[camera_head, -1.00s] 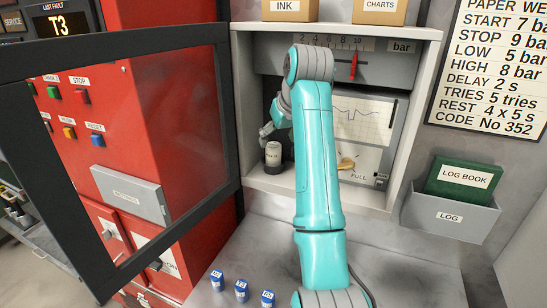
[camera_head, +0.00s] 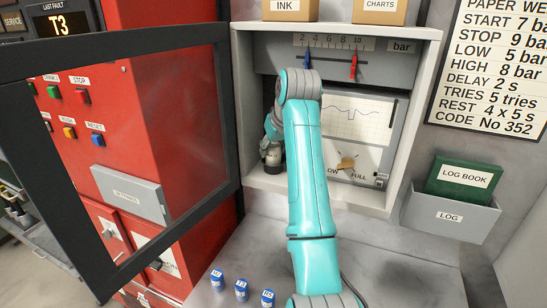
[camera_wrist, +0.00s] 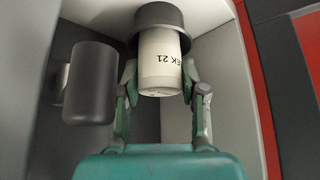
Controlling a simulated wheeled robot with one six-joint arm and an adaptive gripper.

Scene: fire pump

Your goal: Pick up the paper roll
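The paper roll (camera_wrist: 160,62) is a pale cylinder with "WEEK 21" lettering, upside down in the wrist view. One end sits in a dark round cup (camera_wrist: 159,17). My gripper (camera_wrist: 160,78) has one finger on each side of the roll, close to its sides. The fingers are spread about the roll's width; I cannot tell whether they touch it. In the head view, the cup (camera_head: 272,158) stands at the left of the cabinet's lower shelf. My gripper and wrist hide most of the roll there.
A dark cylinder (camera_wrist: 90,83) lies beside the roll in the wrist view. The cabinet's left wall (camera_head: 246,110) is near my wrist. A chart recorder (camera_head: 350,115) fills the back of the cabinet. An open framed door (camera_head: 228,90) stands left. Several blue-topped pieces (camera_head: 241,290) are on the counter.

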